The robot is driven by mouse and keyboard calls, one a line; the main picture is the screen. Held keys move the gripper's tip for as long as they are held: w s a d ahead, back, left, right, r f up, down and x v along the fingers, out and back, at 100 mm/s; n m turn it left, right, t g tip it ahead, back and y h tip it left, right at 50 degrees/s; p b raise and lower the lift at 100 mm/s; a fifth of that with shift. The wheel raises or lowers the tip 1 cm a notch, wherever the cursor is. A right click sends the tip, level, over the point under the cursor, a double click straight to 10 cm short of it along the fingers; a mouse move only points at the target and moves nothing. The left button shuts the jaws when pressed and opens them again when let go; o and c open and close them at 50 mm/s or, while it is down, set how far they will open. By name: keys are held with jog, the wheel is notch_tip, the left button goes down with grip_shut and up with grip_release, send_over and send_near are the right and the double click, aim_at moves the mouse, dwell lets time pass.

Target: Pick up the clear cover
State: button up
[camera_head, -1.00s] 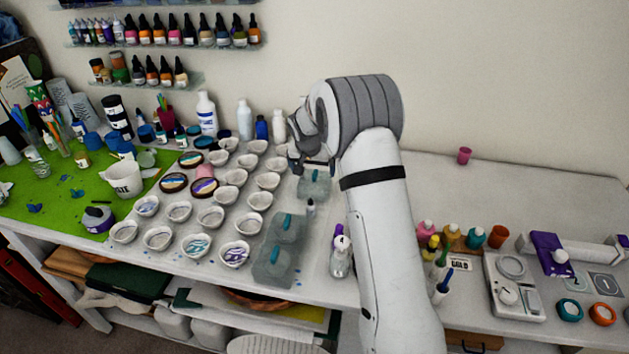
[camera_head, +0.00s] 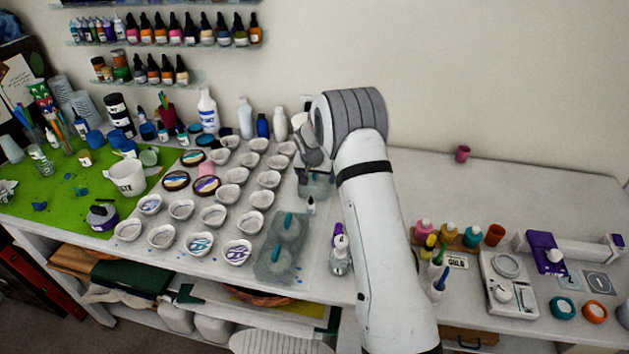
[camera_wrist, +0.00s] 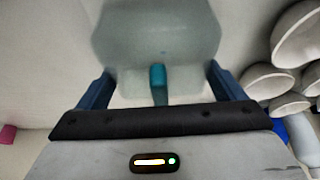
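A clear cover (camera_wrist: 155,30), a see-through greyish box shape with a teal handle (camera_wrist: 158,75), fills the upper middle of the wrist view. In the head view the same cover (camera_head: 318,187) stands on the white table behind my forearm, partly hidden by my wrist. My gripper (camera_wrist: 158,84) is open, its two dark blue fingers apart on either side of the handle. In the head view my gripper (camera_head: 303,182) is right at this cover, mostly hidden by my wrist.
Rows of small white cups (camera_head: 213,216) stand left of the covers. Bottles (camera_head: 207,112) line the wall behind. A small dropper bottle (camera_head: 311,206) and a purple-topped bottle (camera_head: 339,255) stand close by. The table right of my arm has clear room near the pink cup (camera_head: 462,154).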

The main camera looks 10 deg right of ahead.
jog(key=c, duration=0.3)
jog(key=shift+c, duration=0.2)
jog(key=shift+r, duration=0.15)
